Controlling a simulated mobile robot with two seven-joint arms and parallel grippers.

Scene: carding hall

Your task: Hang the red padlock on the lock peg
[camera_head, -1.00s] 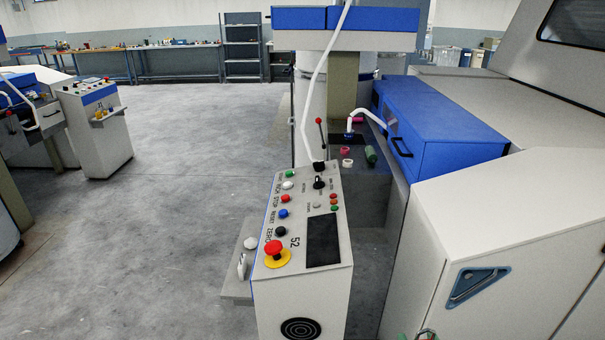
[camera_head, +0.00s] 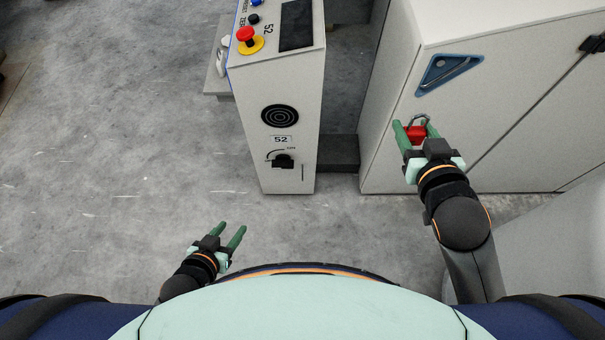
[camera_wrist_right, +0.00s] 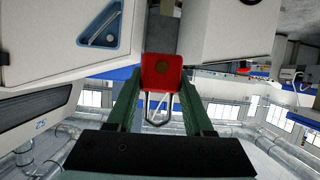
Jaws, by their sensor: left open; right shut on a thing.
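The red padlock (camera_head: 416,134) is between the green fingers of my right gripper (camera_head: 415,127), which is shut on it. Its grey shackle stands up beyond the fingertips in the head view. In the right wrist view the padlock's red body (camera_wrist_right: 162,70) is between the fingers, with the shackle toward the palm. My right gripper is in front of the white cabinet. My left gripper (camera_head: 231,229) is open and empty, low above the floor at the left. I cannot make out the lock peg for certain; a dark switch handle (camera_head: 284,160) is on the pedestal's front.
The white control pedestal (camera_head: 296,100) with a red emergency button (camera_head: 245,35) stands left of the padlock. The white cabinet (camera_head: 500,90) with a blue triangular recess (camera_head: 449,73) is at the right. A dark gap separates them. Open floor (camera_head: 110,150) lies at the left.

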